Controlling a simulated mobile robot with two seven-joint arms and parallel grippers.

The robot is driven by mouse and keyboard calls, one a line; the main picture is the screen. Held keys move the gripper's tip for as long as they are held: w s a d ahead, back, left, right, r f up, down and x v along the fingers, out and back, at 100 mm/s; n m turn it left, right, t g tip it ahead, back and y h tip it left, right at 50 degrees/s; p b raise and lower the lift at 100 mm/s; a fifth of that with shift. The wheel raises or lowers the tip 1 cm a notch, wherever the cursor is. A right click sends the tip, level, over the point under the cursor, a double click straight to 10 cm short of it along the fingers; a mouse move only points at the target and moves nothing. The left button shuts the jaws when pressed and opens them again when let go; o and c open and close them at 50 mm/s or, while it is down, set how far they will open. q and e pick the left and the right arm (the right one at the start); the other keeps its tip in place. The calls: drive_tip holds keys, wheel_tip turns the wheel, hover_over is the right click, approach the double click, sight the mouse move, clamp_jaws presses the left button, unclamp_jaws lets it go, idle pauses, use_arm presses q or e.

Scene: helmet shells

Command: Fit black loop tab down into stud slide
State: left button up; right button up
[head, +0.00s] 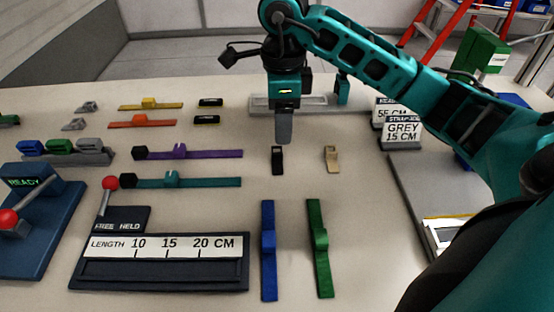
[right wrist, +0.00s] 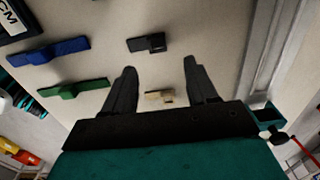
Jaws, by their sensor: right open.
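The black loop tab (head: 278,160) lies on the table in the head view, and it also shows in the right wrist view (right wrist: 147,44). My right gripper (head: 284,140) hangs fingers down, just above and behind the black tab. In the right wrist view the gripper (right wrist: 160,66) is open and empty, with the black tab beyond its fingertips. Small raised slides sit on the colored straps, such as the blue strap (head: 268,250) and green strap (head: 319,248); I cannot tell which is the stud slide. My left gripper is not in view.
A tan tab (head: 332,158) lies right of the black one. Purple (head: 215,154) and teal (head: 210,182) straps lie left. A length gauge (head: 160,274) is at the front. A sign reads GREY 15 CM (head: 402,133). The table around the tabs is clear.

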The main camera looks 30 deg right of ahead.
sight(281, 150)
wheel_tip(281, 150, down, 6)
drive_tip(key=shift+a+f+b, duration=0.1)
drive_tip(key=shift+a+b, duration=0.05)
drive_tip(key=shift+b, duration=0.35)
drive_tip(key=shift+c, duration=0.3)
clamp_jaws()
